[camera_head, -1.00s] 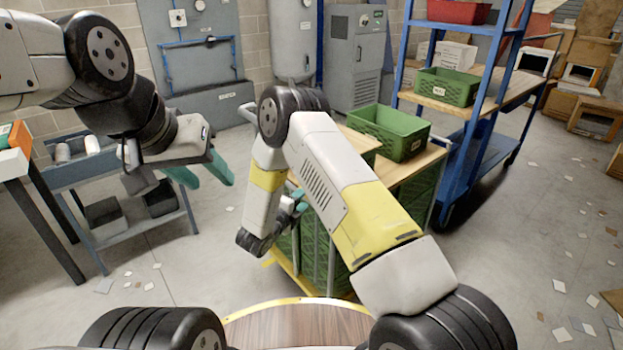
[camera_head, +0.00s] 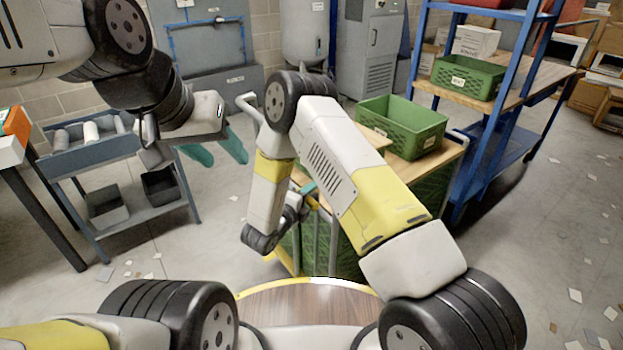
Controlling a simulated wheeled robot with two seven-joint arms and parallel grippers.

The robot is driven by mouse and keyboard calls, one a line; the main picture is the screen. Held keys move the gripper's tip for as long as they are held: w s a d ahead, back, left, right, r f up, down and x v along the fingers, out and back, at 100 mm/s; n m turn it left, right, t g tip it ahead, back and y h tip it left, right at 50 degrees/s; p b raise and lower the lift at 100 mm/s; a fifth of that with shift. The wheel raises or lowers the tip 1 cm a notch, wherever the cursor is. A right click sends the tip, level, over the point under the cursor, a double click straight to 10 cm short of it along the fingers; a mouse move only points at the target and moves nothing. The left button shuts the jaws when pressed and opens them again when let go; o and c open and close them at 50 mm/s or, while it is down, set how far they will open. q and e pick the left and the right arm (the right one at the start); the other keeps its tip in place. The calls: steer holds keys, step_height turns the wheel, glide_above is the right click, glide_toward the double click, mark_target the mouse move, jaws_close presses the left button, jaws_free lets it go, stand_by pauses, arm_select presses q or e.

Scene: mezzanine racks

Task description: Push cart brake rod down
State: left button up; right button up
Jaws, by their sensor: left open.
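The cart (camera_head: 432,162) stands at the centre right, with a wooden top, green crate sides and a yellow lower frame. A grey tubular handle rises on its left side. I cannot make out the brake rod; my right arm covers much of the cart's near left side. My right gripper (camera_head: 308,193) is at the cart's near left corner, partly hidden by its own arm, and its jaws do not show clearly. My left gripper (camera_head: 214,151) has teal fingers spread apart. It is open and empty, in the air left of the cart.
A green crate (camera_head: 402,128) sits on the cart. A blue rack (camera_head: 480,130) stands close behind it on the right. A grey two-tier trolley (camera_head: 95,152) stands at the left. Floor between trolley and cart is clear apart from small scraps.

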jaws_close()
stand_by(1.2)
